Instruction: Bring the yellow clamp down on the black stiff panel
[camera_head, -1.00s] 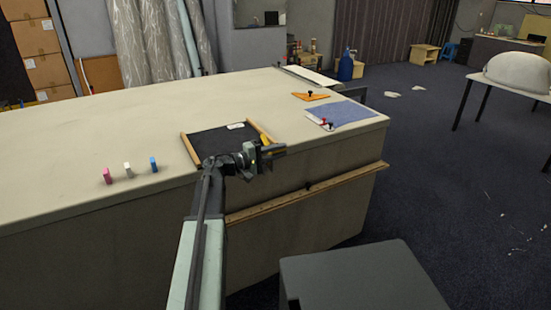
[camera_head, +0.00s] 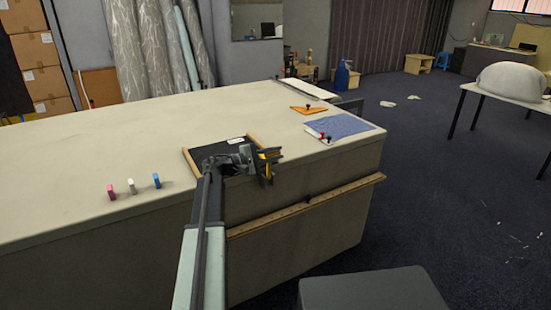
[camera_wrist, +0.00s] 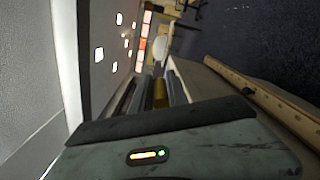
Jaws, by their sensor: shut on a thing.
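The black stiff panel (camera_head: 207,153) lies on the cloth table between wooden strips, partly hidden behind my arm. My gripper (camera_head: 268,164) is in front of the panel's right side, near the table's front edge. It is shut on the yellow clamp (camera_head: 265,152), whose yellow part shows between the jaws. In the wrist view the yellow clamp (camera_wrist: 160,94) is a small yellow piece between the dark fingers. The clamp appears raised above the table; its exact gap from the panel cannot be told.
The long table (camera_head: 100,150) has pink, white and blue blocks (camera_head: 133,186) at left. A blue cloth (camera_head: 340,126) and an orange triangle (camera_head: 307,109) lie at right. A wooden rail (camera_head: 300,205) runs along the table's front. The middle of the table is clear.

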